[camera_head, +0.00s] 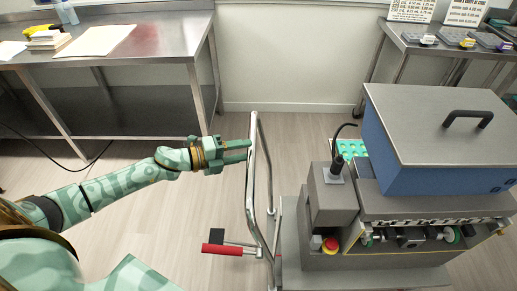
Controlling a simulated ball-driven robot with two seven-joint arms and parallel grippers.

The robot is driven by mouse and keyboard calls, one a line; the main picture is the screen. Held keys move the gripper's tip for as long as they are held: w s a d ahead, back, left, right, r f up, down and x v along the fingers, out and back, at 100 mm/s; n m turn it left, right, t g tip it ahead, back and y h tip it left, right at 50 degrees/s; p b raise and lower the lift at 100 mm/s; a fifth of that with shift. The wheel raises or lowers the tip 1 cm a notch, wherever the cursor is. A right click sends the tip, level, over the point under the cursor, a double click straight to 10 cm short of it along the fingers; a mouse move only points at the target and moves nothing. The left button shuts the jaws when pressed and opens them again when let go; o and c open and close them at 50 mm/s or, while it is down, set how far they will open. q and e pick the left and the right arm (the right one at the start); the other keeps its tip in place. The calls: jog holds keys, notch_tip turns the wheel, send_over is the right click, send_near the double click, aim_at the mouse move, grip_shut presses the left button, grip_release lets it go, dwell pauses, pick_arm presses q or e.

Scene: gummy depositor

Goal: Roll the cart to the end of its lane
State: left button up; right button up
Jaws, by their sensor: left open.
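The cart (290,230) stands at right of centre on the floor, carrying a grey machine with a blue box (430,140) on top. Its tall metal handle (250,185) rises on the cart's left side. My left gripper (245,151) reaches in from the left with its fingers at the upper part of the handle. The fingers are open; I cannot tell whether they touch the bar. My right gripper is not in view. The lane's end cannot be made out.
A steel table (105,45) with papers and a bottle stands at back left. Another table (450,45) with trays and signs stands at back right. A red-handled lever (222,249) sticks out left of the cart. Wooden floor (160,220) is clear to the left.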

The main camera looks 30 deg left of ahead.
pick_arm(q)
jog(key=x, duration=0.5)
jog(key=shift+w+d, duration=0.15)
jog(key=shift+w, duration=0.05)
grip_shut()
